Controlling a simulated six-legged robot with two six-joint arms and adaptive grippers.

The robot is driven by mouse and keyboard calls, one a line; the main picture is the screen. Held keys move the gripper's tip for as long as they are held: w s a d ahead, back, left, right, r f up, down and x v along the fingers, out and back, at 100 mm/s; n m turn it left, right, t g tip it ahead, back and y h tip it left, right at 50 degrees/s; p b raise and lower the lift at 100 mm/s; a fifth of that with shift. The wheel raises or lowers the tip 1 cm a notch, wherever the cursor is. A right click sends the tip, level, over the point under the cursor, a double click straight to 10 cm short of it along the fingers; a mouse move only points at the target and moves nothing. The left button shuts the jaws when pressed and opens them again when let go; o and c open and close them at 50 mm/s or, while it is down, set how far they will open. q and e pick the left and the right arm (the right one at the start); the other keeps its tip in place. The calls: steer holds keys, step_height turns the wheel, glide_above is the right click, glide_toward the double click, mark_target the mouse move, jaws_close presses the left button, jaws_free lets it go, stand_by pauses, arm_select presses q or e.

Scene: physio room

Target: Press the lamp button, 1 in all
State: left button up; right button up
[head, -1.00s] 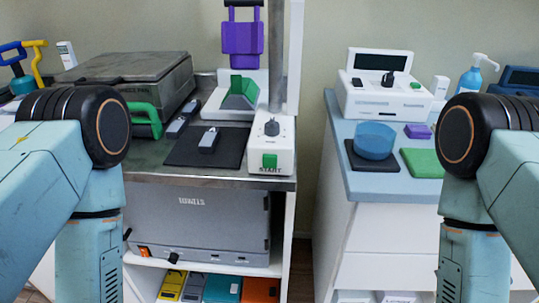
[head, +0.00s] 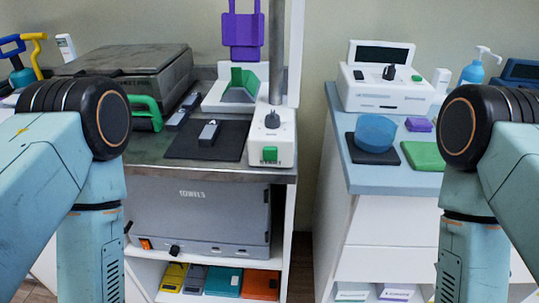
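A white control box (head: 287,143) stands at the front right corner of the grey metal counter. It has a grey knob (head: 271,118) on top and a green button (head: 270,155) on its front face, with lettering on or below it. A grey pole rises behind the box and leaves the top of the picture. No lamp label can be read, so I cannot tell for sure that this is the lamp button. Both my arms hang at the sides of the view, apart from the counter. Neither gripper is in view.
A grey towel cabinet (head: 200,220) sits below. At right, a blue-topped cabinet (head: 365,183) carries a white console (head: 385,90). A gap separates both.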

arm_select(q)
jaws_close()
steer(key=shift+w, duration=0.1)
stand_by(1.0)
